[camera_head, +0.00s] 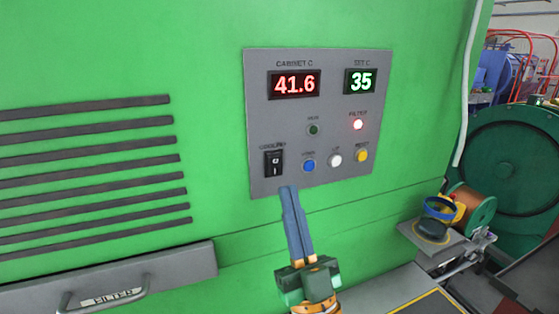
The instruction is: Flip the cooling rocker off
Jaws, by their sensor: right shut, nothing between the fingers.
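The cooling rocker (273,163) is a black switch on the left side of the grey control panel (327,192), under a "COOLING" label. Its marks are small, and I cannot tell which end is pressed in. My right gripper (289,188) is shut and empty. Its blue-grey fingers point up, with the tips at the panel's lower edge, below and slightly right of the rocker. I cannot tell whether the tips touch the panel. My left gripper is not in view.
A filter drawer handle (108,296) sticks out lower left. A copper spool (472,206) stands right.

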